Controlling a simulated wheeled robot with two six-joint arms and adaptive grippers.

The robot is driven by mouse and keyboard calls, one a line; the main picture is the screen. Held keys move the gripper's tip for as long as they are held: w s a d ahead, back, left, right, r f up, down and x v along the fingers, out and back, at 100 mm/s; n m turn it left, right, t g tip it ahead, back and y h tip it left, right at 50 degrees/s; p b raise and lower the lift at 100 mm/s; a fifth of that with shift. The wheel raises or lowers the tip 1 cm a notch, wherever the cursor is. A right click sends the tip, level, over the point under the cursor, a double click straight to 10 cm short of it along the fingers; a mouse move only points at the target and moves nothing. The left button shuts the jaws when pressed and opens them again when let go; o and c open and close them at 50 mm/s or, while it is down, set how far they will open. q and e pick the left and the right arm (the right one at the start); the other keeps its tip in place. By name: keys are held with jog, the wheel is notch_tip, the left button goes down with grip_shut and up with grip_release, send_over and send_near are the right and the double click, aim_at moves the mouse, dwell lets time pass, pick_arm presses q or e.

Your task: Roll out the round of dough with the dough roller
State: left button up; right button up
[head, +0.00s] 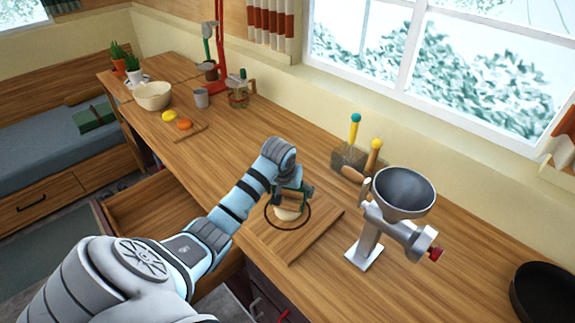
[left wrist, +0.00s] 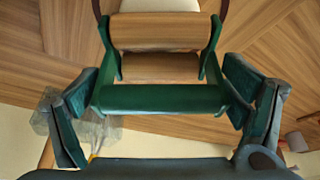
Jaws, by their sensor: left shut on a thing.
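The pale round of dough (head: 286,214) lies inside a dark ring on the wooden board (head: 322,228); its edge also shows at the top of the left wrist view (left wrist: 160,5). My left gripper (head: 291,187) is just above the dough, shut on the dough roller (head: 290,199). In the left wrist view my fingers (left wrist: 162,108) grip the roller's green handle (left wrist: 160,98), with its wooden cylinders (left wrist: 158,31) beyond, beside or over the dough. I cannot tell whether the roller touches the dough. My right gripper is not in view.
A metal grinder (head: 372,222) stands right of the board, with a utensil holder (head: 348,157) behind it. A black pan (head: 545,292) is at the far right. An open drawer (head: 152,203) juts out at left. The counter left of the board is clear.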

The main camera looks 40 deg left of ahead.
aim_at(287, 201)
pick_arm(q)
jog(key=shift+s+d+p, duration=0.3)
jog(key=shift+s+p, duration=0.2)
jog(key=shift+s, duration=0.05)
jog(key=shift+s+d+f, duration=0.1)
jog(key=shift+s+d, duration=0.3)
jog(key=shift+s, duration=0.45)
jog(key=shift+w+a, duration=0.35)
jog(key=shift+w, duration=0.4)
jog(key=shift+w+a, duration=0.35)
jog(key=shift+w, duration=0.4)
